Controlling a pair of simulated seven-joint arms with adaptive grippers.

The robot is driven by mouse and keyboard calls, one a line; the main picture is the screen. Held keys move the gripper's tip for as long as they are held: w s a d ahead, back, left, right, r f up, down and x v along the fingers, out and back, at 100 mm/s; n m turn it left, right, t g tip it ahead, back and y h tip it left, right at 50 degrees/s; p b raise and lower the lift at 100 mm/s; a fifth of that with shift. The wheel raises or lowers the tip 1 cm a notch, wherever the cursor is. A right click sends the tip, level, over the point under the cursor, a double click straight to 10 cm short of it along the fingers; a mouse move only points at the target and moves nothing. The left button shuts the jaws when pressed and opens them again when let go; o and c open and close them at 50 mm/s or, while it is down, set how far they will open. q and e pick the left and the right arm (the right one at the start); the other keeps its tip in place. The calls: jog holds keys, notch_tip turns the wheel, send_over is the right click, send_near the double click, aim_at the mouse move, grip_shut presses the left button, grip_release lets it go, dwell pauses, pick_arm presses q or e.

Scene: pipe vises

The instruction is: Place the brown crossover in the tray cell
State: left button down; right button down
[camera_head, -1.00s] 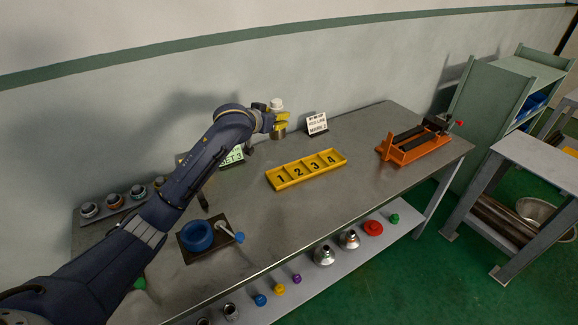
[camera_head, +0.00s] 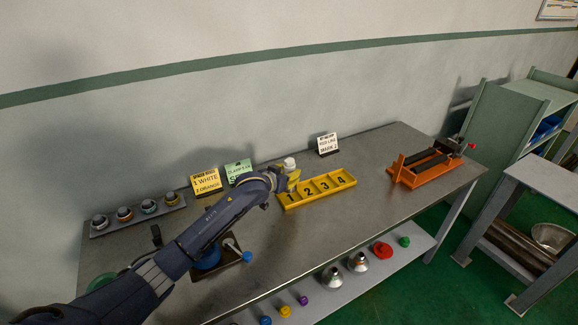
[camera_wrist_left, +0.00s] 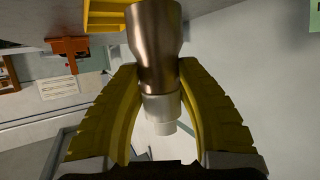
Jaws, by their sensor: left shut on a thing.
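The brown crossover (camera_wrist_left: 155,45) is a metallic brown piece with a white end (camera_wrist_left: 160,112), which points up in the head view (camera_head: 290,163). My left gripper (camera_wrist_left: 155,72), with yellow fingers, is shut on it. In the head view the left gripper (camera_head: 290,181) is at the left end of the yellow tray (camera_head: 348,185), by cell 1. Its fingers hide most of the crossover there. The tray has cells numbered 1 to 4, and cells 2, 3 and 4 look empty. A yellow tray edge also shows in the left wrist view (camera_wrist_left: 102,14). My right gripper is out of view.
An orange vise (camera_head: 428,172) stands to the right of the tray. A yellow sign (camera_head: 206,183), a green sign (camera_head: 238,168) and a white sign (camera_head: 327,144) stand along the back. A rack of ringed fittings (camera_head: 137,214) is at the left.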

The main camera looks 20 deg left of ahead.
pick_arm(q)
jog(key=shift+w+f, duration=0.1)
jog(key=shift+f, duration=2.1)
jog(key=shift+f, duration=0.1)
jog(key=c, duration=0.9)
grip_release()
jog(key=shift+f, duration=0.2)
jog(key=shift+r, duration=0.1)
jog(key=shift+s+r, duration=0.1)
jog(key=shift+s, duration=0.15)
jog(key=v, duration=1.1)
jog(key=shift+s+a+r, duration=0.1)
jog(key=shift+s+a, duration=0.05)
jog(key=shift+s, duration=0.2)
